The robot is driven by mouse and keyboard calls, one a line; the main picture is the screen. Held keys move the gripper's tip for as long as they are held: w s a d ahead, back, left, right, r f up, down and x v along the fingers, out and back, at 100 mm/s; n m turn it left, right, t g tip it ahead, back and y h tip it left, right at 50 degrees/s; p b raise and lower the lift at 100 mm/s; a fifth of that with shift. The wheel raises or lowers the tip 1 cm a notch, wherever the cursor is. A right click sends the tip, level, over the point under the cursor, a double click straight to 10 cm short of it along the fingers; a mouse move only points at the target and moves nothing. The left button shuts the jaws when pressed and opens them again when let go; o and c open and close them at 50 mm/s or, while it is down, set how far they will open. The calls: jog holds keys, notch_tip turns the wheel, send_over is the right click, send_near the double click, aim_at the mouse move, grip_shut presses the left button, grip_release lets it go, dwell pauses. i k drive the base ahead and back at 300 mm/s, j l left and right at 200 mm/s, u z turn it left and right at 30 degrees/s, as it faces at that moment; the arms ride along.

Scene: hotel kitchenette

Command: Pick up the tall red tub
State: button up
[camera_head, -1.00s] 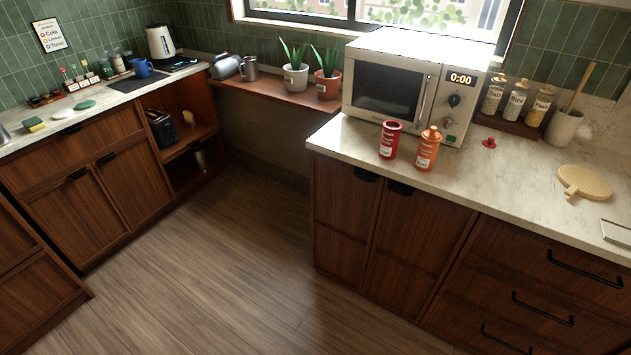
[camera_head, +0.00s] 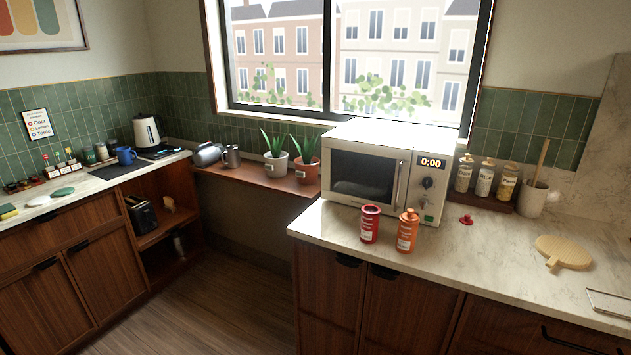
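The tall red tub (camera_head: 369,224) stands upright on the marble counter, in front of the white microwave. Its top looks open and dark inside. An orange tub (camera_head: 407,231) with a knobbed lid stands just to its right, slightly nearer, with a small gap between them. A small red lid (camera_head: 466,219) lies on the counter farther right. My gripper is not in view.
The microwave (camera_head: 385,172) stands close behind the tubs. Jars in a dark rack (camera_head: 486,202), a utensil crock (camera_head: 532,199) and a round wooden board (camera_head: 563,252) are to the right. The counter's front edge (camera_head: 400,264) is close to the tubs. Floor (camera_head: 220,310) is clear at left.

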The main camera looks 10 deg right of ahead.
aim_at(369, 220)
jog(key=z, duration=1.65)
jog(key=j+u, duration=0.1)
jog(key=u, duration=1.25)
jog(key=i+j+u, duration=0.3)
jog(key=i+j, duration=0.6)
jog(key=i, duration=0.05)
